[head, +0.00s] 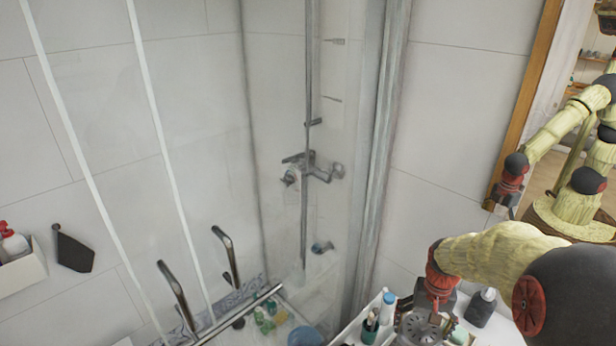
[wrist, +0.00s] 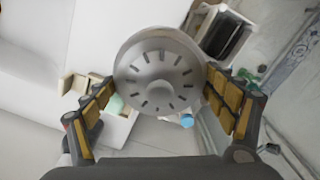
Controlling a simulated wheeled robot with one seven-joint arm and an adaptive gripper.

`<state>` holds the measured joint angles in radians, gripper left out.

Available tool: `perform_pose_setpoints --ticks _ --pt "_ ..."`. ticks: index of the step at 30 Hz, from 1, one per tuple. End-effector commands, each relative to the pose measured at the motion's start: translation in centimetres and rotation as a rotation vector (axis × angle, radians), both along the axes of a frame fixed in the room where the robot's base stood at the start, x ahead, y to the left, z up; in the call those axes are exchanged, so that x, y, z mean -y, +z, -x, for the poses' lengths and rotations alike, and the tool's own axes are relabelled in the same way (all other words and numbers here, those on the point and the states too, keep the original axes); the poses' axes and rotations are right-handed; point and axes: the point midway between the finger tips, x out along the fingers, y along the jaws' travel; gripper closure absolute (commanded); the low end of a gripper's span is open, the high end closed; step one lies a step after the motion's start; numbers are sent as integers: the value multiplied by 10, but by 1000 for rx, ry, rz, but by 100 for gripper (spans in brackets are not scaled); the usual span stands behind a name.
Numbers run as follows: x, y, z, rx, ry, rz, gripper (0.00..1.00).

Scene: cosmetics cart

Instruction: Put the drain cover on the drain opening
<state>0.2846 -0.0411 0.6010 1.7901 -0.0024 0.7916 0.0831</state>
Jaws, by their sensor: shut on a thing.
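The drain cover (wrist: 158,72) is a round grey metal disc with a ring of radial slots and a raised middle. In the wrist view it sits between the two yellow-padded fingers of my gripper (wrist: 160,98), which is shut on its rim. In the head view the drain cover (head: 418,328) shows at the bottom, below my gripper (head: 438,308), over the cart top. I cannot make out the drain opening with certainty; a small dark round spot (head: 238,323) lies on the shower floor behind the glass.
The white cart (head: 349,334) holds a blue-capped bottle (head: 388,308), a dark bottle (head: 481,307) and a cup with brushes (head: 370,328) close to my gripper. A glass shower screen with metal handles (head: 226,255) stands left. A blue basin (head: 305,336) and green bottles (head: 265,320) are inside the shower.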

Motion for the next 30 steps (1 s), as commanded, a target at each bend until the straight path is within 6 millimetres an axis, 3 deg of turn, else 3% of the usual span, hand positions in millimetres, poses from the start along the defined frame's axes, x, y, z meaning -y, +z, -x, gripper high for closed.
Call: perform_pose_setpoints --ticks 3,9,18,23,30 --pt "-25 -31 -31 -3 118 -1 48" --pt "-73 -83 -64 -2 250 -1 48" --pt "-124 -138 -63 0 348 0 48" --pt "-133 -141 -63 2 366 1 48" --pt "-134 -110 -63 4 367 0 48"
